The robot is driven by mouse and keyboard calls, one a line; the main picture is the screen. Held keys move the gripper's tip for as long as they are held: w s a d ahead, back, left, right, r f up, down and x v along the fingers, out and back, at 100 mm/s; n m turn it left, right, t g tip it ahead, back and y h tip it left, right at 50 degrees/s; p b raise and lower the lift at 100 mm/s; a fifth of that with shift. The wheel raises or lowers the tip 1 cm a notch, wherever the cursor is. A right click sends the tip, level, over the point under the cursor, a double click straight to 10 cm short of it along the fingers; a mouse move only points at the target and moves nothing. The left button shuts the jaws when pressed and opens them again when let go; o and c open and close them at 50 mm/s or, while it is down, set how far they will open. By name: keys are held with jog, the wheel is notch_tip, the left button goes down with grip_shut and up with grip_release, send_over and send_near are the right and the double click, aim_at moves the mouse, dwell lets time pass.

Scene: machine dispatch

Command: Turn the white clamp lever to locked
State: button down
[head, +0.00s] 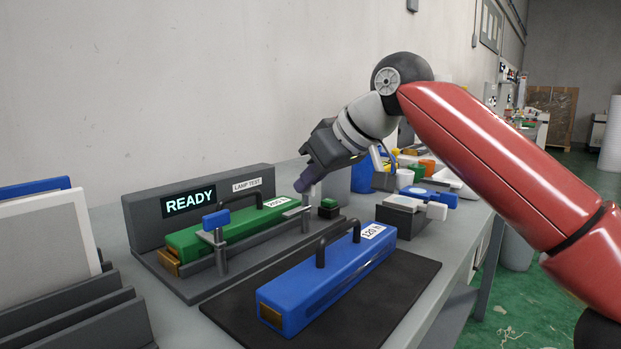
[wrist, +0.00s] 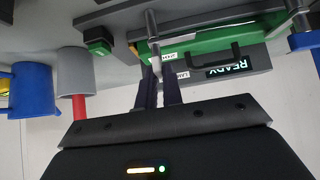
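The clamp fixture (head: 160,222) stands on the bench with a green block (head: 190,240) lying in it. At its right end is a steel post (head: 305,218); my gripper (head: 307,184) is over the top of this post. In the wrist view the white clamp lever (wrist: 156,66) shows as a small pale piece between the tips of my gripper (wrist: 157,74). The fingers are close together and look shut on it. The fingers hide most of the lever, so its angle is hard to tell. A blue clamp lever (head: 216,220) sits on the left post.
A blue block (head: 320,283) with a handle lies on a dark mat (head: 405,290) in front. A green button (head: 328,205) is close to the right post. Racked panels (head: 45,240) are at left.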

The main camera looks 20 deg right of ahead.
dwell(0.4)
jog(key=m+t+h, duration=0.1)
jog(key=m+h, duration=0.1)
jog(key=m, duration=0.1)
jog(key=shift+f+m+h, duration=0.15)
jog(key=shift+m+h, duration=0.25)
jog(key=m+h+b, duration=0.1)
jog(key=m+h, duration=0.1)
jog(key=m, duration=0.1)
jog(key=a+m+h+b, duration=0.1)
jog(key=m+h, duration=0.1)
jog(key=m, duration=0.1)
jog(key=shift+h, duration=0.3)
jog(key=m+h, duration=0.1)
jog(key=m, duration=0.1)
jog(key=m+g+h, duration=0.1)
jog(key=m+h, duration=0.1)
jog(key=shift+w+a+r+m+p, duration=0.1)
jog(key=shift+a+r+m+p, duration=0.1)
jog(key=shift+m+p, duration=0.1)
jog(key=shift+w+a+m+g+h+p, duration=0.1)
jog(key=shift+m+g+h+p, duration=1)
jog(key=shift+m, duration=0.7)
jog(key=c, duration=1.5)
grip_release()
jog(key=shift+c, duration=0.2)
